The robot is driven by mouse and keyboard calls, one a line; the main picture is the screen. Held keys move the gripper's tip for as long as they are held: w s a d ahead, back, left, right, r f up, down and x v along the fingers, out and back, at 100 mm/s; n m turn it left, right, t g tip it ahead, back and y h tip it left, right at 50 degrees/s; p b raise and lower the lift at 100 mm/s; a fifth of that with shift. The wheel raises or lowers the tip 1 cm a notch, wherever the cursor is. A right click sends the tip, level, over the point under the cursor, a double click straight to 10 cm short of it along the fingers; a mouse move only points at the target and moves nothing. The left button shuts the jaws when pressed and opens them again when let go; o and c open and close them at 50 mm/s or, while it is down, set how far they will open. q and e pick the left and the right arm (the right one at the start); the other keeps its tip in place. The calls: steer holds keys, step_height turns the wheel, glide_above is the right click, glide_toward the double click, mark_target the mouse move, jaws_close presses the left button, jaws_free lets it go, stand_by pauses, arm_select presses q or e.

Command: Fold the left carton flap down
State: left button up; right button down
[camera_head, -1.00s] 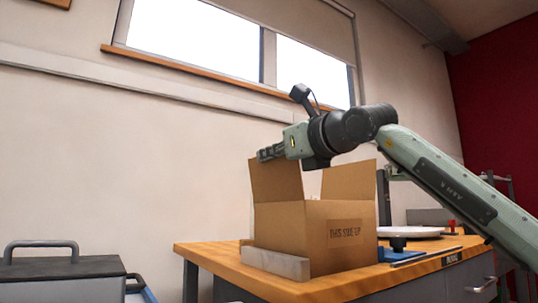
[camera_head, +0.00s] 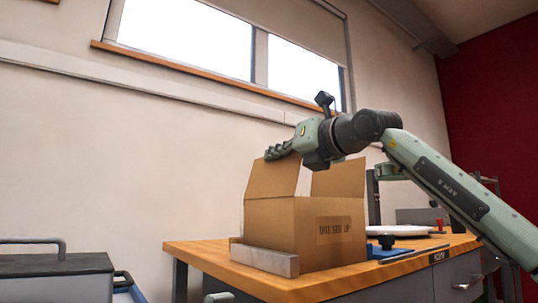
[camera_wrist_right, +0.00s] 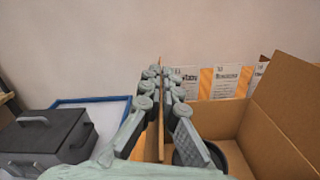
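The open brown carton (camera_head: 270,225) stands on the wooden bench. Its left flap (camera_head: 270,179) stands up, tilted slightly inward. My right gripper (camera_head: 280,150) is at the top edge of this flap in the head view. In the right wrist view the flap (camera_wrist_right: 161,115) is seen edge-on between the two fingers of the right gripper (camera_wrist_right: 163,76), one finger on each side. The fingers look apart, with gaps beside the flap. Another raised flap (camera_head: 340,178) shows on the carton's right. My left gripper is not in view.
A pale block (camera_head: 264,261) lies against the carton's front left side. A white round dish (camera_head: 398,230), a black knob (camera_head: 387,242) and a blue item (camera_head: 400,252) lie to the right on the bench (camera_head: 325,285). A dark case (camera_head: 55,275) stands at lower left.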

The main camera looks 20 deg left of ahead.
steer(key=shift+w+d+f+m, duration=0.2)
steer(key=shift+w+d+m, duration=0.15)
steer(key=shift+w+m, duration=0.35)
steer(key=shift+s, duration=0.15)
steer(key=c, duration=1.8)
jaws_free()
steer(key=v, duration=1.2)
